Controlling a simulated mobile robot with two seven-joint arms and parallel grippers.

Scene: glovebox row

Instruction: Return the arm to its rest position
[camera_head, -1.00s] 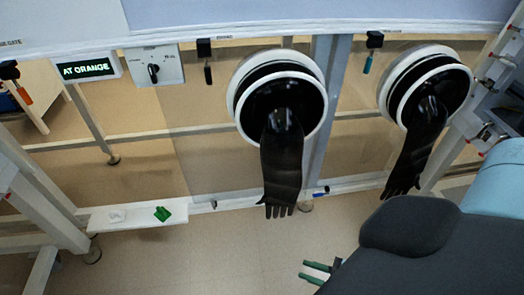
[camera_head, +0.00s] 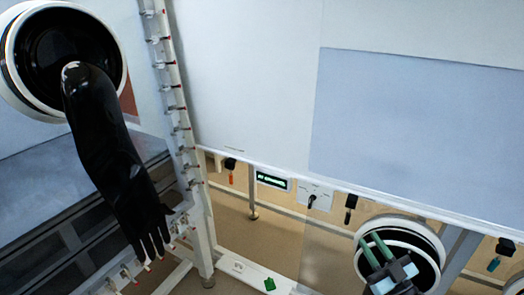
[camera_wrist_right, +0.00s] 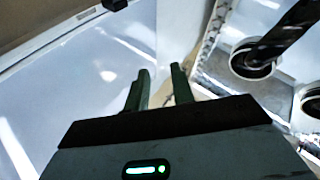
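My right gripper (camera_head: 371,244) shows at the lower right of the head view, in front of a round white-rimmed glove port (camera_head: 428,232). Its two green fingers point up and stand apart with nothing between them. In the right wrist view, the same gripper (camera_wrist_right: 161,75) has its fingers apart and empty. It hides part of the port in the head view. My left gripper and arm are not in view.
A long black glove (camera_head: 115,165) hangs from another port (camera_head: 22,75) at the left. A white post with pegs (camera_head: 172,95) stands beside it. A white shelf (camera_head: 240,268) with a green item (camera_head: 270,284) is low in the middle. Pale panels (camera_head: 250,80) fill the upper area.

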